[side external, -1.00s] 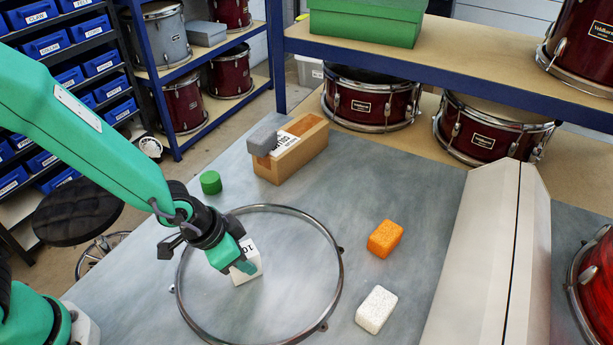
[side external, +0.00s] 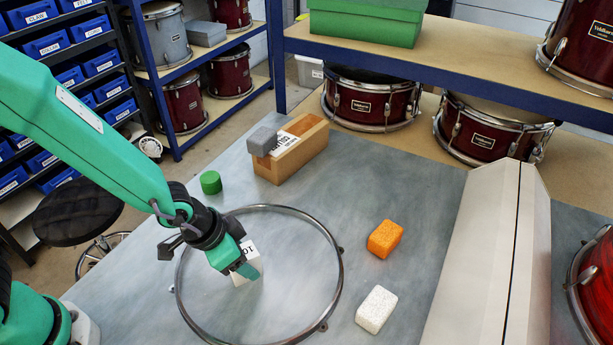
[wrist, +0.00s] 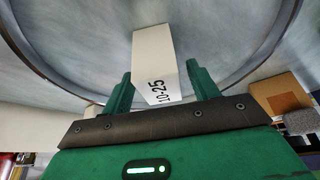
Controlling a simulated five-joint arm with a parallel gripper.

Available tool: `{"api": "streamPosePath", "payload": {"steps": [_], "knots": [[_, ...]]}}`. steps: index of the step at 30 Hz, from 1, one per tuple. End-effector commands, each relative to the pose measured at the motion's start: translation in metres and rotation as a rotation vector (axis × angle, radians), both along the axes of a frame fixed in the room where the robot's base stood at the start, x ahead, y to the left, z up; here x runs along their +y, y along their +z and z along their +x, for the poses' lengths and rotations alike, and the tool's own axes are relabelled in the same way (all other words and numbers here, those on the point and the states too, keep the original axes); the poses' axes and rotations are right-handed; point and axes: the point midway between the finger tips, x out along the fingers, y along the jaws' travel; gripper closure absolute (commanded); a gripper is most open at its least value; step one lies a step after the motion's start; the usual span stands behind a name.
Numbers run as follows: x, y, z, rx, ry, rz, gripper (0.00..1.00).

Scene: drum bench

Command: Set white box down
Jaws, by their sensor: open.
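The white box (side external: 252,254), with a printed label, is on the bench inside a metal drum hoop (side external: 342,262). My gripper (side external: 241,268) is low over it and hides much of it in the side view. In the wrist view the white box (wrist: 153,50) shows its "10-25" label and lies between the two green fingers of my gripper (wrist: 160,84). The fingers are open, one on each side of it.
A green cylinder (side external: 211,182) and a wooden box (side external: 306,154) with a grey block (side external: 262,141) on it are behind the hoop. An orange block (side external: 385,239) and a white speckled block (side external: 376,309) are right of it. A grey ridged casing (side external: 492,265) stands farther right.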

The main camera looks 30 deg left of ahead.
Motion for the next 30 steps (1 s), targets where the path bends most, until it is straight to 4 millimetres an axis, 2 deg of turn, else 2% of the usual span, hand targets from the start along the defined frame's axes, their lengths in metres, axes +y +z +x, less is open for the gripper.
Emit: {"api": "streamPosePath", "payload": {"steps": [11,30], "knots": [[0.004,0.021,-0.006,-0.003,0.000,-0.002,0.40],[0.017,0.076,-0.027,-0.003,0.000,-0.002,0.40]]}}
